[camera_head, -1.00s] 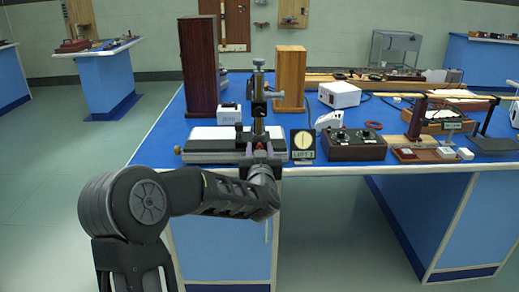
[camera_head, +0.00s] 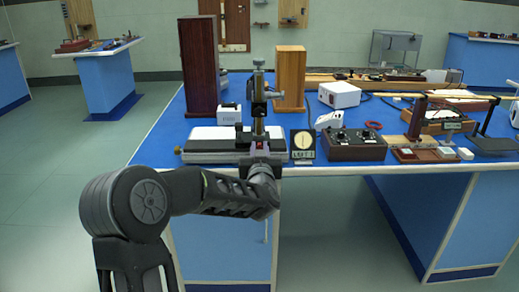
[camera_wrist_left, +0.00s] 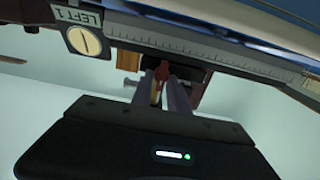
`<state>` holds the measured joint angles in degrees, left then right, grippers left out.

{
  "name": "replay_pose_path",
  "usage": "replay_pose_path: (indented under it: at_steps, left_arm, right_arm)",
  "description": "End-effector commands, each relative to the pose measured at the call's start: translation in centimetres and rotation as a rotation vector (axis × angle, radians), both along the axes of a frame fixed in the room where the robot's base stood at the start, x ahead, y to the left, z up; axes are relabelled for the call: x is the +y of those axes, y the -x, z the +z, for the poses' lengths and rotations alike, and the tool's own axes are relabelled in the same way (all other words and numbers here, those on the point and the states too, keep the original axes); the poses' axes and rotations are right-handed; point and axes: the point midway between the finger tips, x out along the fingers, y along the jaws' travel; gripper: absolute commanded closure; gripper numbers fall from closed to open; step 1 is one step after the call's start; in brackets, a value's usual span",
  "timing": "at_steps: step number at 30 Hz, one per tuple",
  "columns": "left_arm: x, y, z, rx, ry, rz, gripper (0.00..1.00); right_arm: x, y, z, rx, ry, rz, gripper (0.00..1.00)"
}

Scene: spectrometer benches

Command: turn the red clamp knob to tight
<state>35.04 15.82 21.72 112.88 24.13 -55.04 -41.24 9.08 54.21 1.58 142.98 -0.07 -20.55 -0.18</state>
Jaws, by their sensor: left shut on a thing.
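The red clamp knob (camera_head: 259,146) sits at the front of the carriage on the white-and-black rail bench (camera_head: 210,144), below an upright post (camera_head: 259,95). My left gripper (camera_head: 262,152) reaches it from the front edge of the table. In the left wrist view the two fingers (camera_wrist_left: 166,82) are closed around the red knob (camera_wrist_left: 162,68), which shows only partly between and beyond their tips. A card with a round dial, labelled LEFT 1 (camera_head: 303,144), stands just right of the carriage. Which way the knob is set is hidden. My right gripper is not in view.
A dark box with knobs (camera_head: 353,145) stands right of the dial card. A dark red tall block (camera_head: 199,68) and an orange-brown block (camera_head: 290,78) stand behind the rail. The blue tabletop (camera_head: 158,138) is clear at the left.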

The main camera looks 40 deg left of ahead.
Motion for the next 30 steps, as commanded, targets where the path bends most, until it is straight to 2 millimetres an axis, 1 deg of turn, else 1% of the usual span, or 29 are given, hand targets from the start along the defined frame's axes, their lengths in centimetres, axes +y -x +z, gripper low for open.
replay_pose_path:
  at_steps: [8,16,23,30]
  left_arm:
    - [0.0,0.0,0.0,0.004,-0.006,0.000,1.00]
    - [-0.1,-0.1,0.1,0.047,-0.061,-0.001,1.00]
    - [-0.3,-0.2,0.2,0.132,-0.176,-0.002,1.00]
    - [-0.5,-0.3,0.2,0.261,-0.344,-0.003,1.00]
  right_arm:
    - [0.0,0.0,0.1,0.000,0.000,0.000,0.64]
    - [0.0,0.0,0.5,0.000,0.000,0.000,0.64]
    - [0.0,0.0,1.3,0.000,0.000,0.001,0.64]
    - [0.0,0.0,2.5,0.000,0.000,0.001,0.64]
